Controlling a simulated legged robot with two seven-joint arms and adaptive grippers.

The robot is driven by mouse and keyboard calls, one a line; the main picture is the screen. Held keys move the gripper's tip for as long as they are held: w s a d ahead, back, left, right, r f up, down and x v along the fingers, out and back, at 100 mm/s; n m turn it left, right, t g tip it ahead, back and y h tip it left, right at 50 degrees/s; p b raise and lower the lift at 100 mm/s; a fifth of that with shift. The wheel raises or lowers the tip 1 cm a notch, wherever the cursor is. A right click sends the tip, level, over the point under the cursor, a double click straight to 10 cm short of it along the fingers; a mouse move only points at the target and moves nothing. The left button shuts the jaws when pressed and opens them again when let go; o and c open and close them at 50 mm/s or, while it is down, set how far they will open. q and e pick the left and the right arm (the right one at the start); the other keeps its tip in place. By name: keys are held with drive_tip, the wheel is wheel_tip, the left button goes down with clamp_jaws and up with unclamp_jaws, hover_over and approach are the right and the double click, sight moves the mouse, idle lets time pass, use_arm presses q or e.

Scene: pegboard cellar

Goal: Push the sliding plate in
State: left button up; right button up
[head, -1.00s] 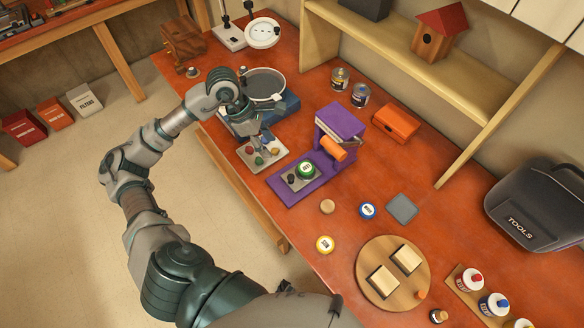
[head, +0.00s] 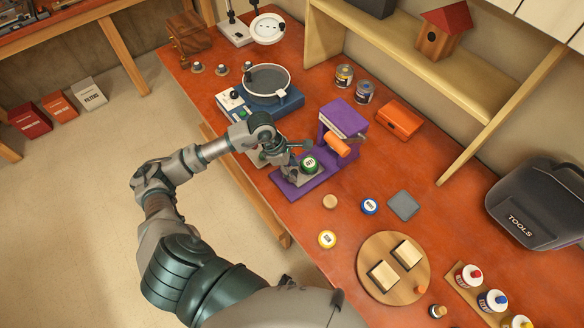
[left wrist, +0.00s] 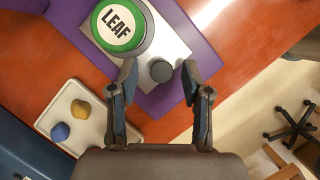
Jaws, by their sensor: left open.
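The sliding plate is a grey metal plate (left wrist: 172,42) on the purple base (head: 290,189) of a press (head: 344,116) with an orange handle (head: 337,145). A green-rimmed LEAF puck (head: 310,164) sits on the plate; it also shows in the left wrist view (left wrist: 118,22). A dark round knob (left wrist: 161,71) stands on the plate's near end. My left gripper (left wrist: 160,82) is open, with one finger on each side of the knob; I cannot tell whether they touch it. In the head view my left gripper (head: 292,160) partly hides the plate. My right gripper is out of view.
A small tray (left wrist: 52,120) with a yellow and a blue piece lies beside the base. A blue device (head: 278,108) with a round pan stands behind. Other pucks, a grey square (head: 403,206) and a round wooden board (head: 370,285) lie to the right. The table edge is near.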

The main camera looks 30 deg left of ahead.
sight(314, 160)
use_arm(q)
clamp_jaws()
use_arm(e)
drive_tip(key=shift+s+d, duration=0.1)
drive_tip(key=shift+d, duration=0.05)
use_arm(q)
drive_tip(key=w, duration=0.1)
drive_tip(key=w+d+b, duration=0.1)
drive_tip(key=w, duration=0.1)
drive_tip(key=w+d+b, duration=0.1)
drive_tip(key=shift+w, duration=0.35)
drive_tip(key=shift+w+d+b, duration=0.2)
drive_tip(key=shift+w+d, duration=0.05)
drive_tip(key=shift+w, duration=0.35)
drive_tip(key=shift+w+d+b, duration=0.15)
drive_tip(key=shift+w+d, duration=0.1)
drive_tip(key=shift+w, duration=0.5)
drive_tip(key=shift+c, duration=1)
unclamp_jaws()
drive_tip(key=shift+o, duration=1)
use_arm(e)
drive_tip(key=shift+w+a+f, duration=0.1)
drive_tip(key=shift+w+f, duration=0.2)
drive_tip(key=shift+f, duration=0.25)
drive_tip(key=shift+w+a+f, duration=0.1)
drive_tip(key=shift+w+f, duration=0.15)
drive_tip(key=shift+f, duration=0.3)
